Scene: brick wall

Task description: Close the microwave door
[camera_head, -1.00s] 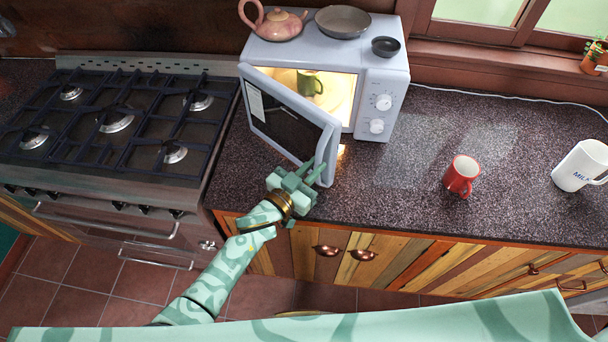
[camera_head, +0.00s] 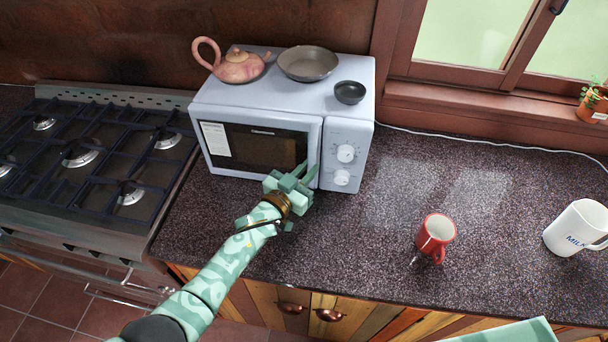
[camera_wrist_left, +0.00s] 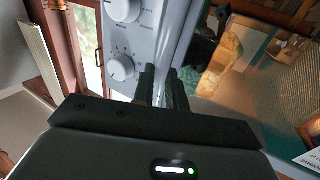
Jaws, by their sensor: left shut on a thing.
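The pale blue-grey microwave (camera_head: 364,118) stands on the counter. Its door (camera_head: 222,168), with a dark window and a white label, lies across the front and looks flush or nearly flush with the body. My left gripper (camera_head: 306,176) is at the lower right edge of the door, shut on the door handle (camera_head: 314,146). In the left wrist view, the fingers (camera_wrist_left: 167,88) are close together at the handle, between the control panel (camera_wrist_left: 125,40) and the reflective door glass (camera_wrist_left: 245,80). The inside of the microwave is hidden.
A teapot (camera_head: 238,67), a pan (camera_head: 308,64) and a small dark bowl (camera_head: 350,92) stand on the microwave. A red mug (camera_head: 434,236) and a white milk mug (camera_head: 575,226) are on the counter (camera_head: 400,290) to the right. A gas stove (camera_head: 60,205) is at left.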

